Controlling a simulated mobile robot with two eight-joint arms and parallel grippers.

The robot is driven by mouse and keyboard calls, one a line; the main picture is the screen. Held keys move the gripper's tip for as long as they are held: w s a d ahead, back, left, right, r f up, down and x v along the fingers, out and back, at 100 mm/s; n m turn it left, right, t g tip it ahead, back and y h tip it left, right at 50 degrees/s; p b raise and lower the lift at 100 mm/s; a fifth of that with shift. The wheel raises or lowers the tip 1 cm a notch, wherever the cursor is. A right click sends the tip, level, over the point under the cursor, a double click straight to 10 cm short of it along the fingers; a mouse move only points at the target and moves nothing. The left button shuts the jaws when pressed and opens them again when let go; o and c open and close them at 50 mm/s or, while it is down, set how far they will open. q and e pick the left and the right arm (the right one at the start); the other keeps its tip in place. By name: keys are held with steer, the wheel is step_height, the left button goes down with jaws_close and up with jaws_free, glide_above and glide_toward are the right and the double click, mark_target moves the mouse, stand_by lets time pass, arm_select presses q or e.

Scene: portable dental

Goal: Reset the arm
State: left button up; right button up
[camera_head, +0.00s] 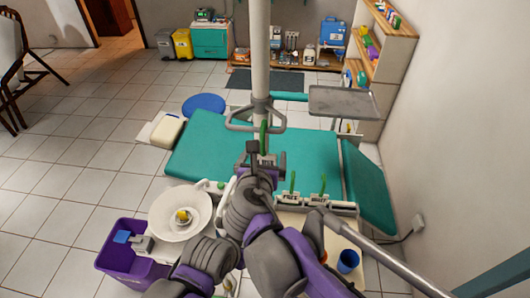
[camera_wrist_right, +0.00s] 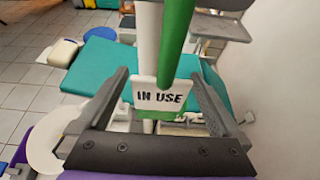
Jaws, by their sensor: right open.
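My right gripper (camera_head: 265,158) is open above the near edge of the teal dental chair (camera_head: 310,150). In the right wrist view its two fingers (camera_wrist_right: 160,76) stand wide apart. A white sign reading "IN USE" (camera_wrist_right: 160,97) with a green upright handle (camera_wrist_right: 176,40) shows between them; I cannot tell whether a finger touches it. The green handle also shows above the gripper in the head view (camera_head: 263,137). My left gripper is not in view.
A white pole (camera_head: 260,50) rises just behind the gripper and carries a grey tray (camera_head: 343,102). A white basin (camera_head: 180,212) and a purple bin (camera_head: 110,262) are at the lower left. A blue cup (camera_head: 348,261) stands at the lower right. Tiled floor is free at left.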

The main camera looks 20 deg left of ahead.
steer(key=v, duration=0.8)
steer(key=shift+s, duration=0.3)
steer(key=d+f+m+g+h, duration=0.2)
steer(key=d+f+m, duration=0.4)
steer(key=d+m, duration=0.45)
steer(key=d+f+m+g+h, duration=0.2)
steer(key=d+f+m, duration=0.5)
steer(key=d, duration=0.6)
steer(key=s+d+f+m+g, duration=0.1)
steer(key=s+d+f+m, duration=0.2)
steer(key=m, duration=0.7)
steer(key=s+d+f+m+g, duration=0.2)
steer(key=s+d+f+m, duration=0.2)
steer(key=m, duration=0.7)
steer(key=shift+s+d+g+y, duration=0.35)
steer(key=shift+s+d, duration=1)
steer(key=shift+d, duration=0.5)
steer(key=shift+f, duration=0.1)
